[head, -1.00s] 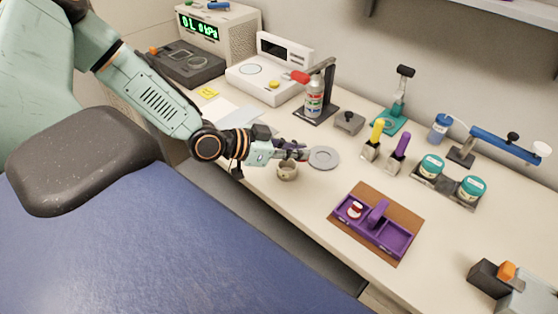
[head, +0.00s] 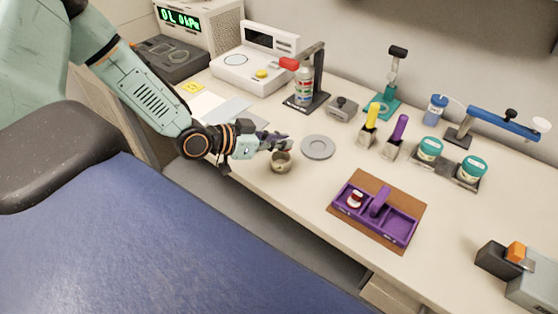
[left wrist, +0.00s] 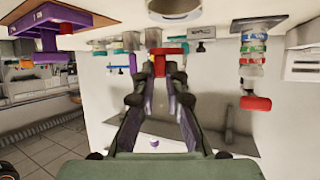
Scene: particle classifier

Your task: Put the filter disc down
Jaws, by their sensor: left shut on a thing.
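My right gripper is not in view.
A purple tray (head: 362,217) with a red-lidded jar (head: 355,199) stands on a brown mat. Behind the dish are a dark stand with a bottle (head: 304,88) and yellow- and purple-handled tools (head: 371,118). Bench between dish and tray is clear.

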